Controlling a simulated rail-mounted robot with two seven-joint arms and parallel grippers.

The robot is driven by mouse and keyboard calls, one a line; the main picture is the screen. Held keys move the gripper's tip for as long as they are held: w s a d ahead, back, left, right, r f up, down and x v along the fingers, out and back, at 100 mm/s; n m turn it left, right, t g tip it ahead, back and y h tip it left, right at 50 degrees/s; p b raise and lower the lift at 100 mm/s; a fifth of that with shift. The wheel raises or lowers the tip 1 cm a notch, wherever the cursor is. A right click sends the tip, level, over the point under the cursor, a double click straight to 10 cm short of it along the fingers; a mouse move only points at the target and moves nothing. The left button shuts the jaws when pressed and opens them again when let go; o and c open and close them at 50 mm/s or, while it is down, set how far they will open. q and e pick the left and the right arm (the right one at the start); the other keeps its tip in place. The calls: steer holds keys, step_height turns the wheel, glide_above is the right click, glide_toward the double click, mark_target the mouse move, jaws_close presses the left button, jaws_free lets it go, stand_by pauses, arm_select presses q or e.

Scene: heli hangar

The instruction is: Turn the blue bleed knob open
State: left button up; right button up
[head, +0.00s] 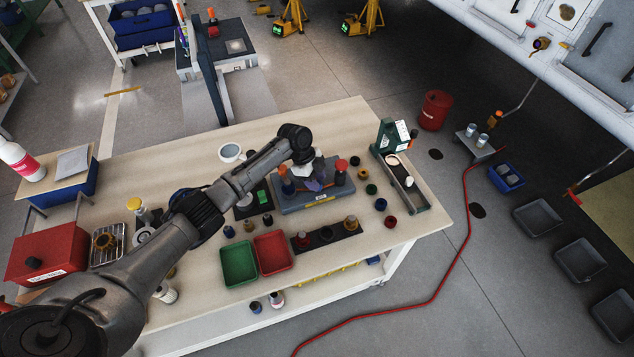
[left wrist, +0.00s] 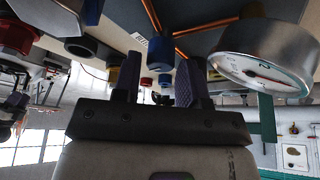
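The blue knob (left wrist: 160,52) shows in the left wrist view, between and just beyond the fingertips of my left gripper (left wrist: 159,70). The two dark purple fingers stand apart with a visible gap. I cannot tell whether either finger touches the knob. In the head view my left gripper (head: 316,181) is low over the grey-blue unit (head: 318,199) on the table and covers part of it. A dark blue fitting (head: 287,187) stands left of the gripper, and a red-topped one (head: 341,170) stands to its right. My right gripper is not in view.
A round pressure gauge (left wrist: 262,62) is close right of the fingers, with copper-coloured lines near the knob. Green (head: 239,263) and red (head: 273,252) trays lie in front. A long narrow tray (head: 420,199) and several small caps are at the right.

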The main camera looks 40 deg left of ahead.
arm_select(q)
steer(key=shift+w+d+f, duration=0.1)
steer(key=shift+d+f, duration=0.1)
steer(key=shift+f, duration=0.25)
